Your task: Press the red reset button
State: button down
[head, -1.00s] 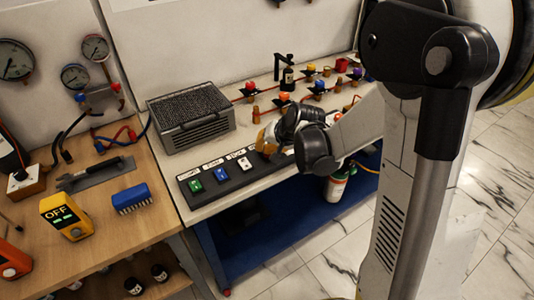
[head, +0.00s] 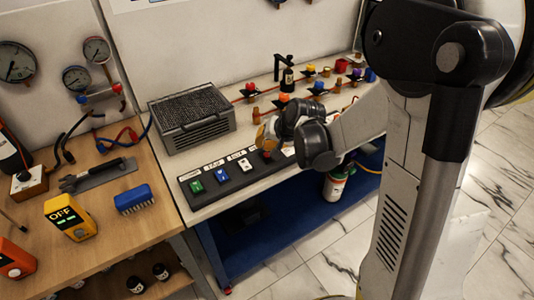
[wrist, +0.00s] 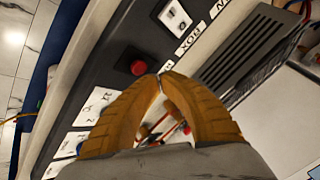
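The red button (wrist: 138,67) is a small round cap on a dark control panel (wrist: 104,62). In the wrist view it lies just beyond and left of my fingertips, with a small gap in the picture. Whether they touch it in depth I cannot tell. My gripper (wrist: 160,79) has orange ribbed fingers whose tips meet with nothing between them. In the head view my gripper (head: 264,136) is over the right part of the panel (head: 222,185), partly hidden by its own wrist. A bit of the red button (head: 267,155) shows just below the fingers.
The panel also carries a green switch (head: 195,186), a blue switch (head: 221,174) and a white switch (head: 244,164) in a row. A grey vented box (head: 192,120) stands behind. Several coloured valves (head: 318,87) stand behind my gripper.

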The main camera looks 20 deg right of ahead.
jog(key=shift+r+p, duration=1.7)
jog(key=shift+r, duration=0.7)
jog(key=s+a+r+n+h, duration=0.1)
jog(key=s+r, duration=0.4)
jog(key=s, duration=0.6)
jog(key=s+a+r+n+h, duration=0.1)
jog(key=s+r+n, duration=0.3)
jog(key=s, duration=0.8)
jog(key=shift+s+a+r, duration=0.3)
jog(key=shift+a+r, duration=0.4)
jog(key=shift+r, duration=0.2)
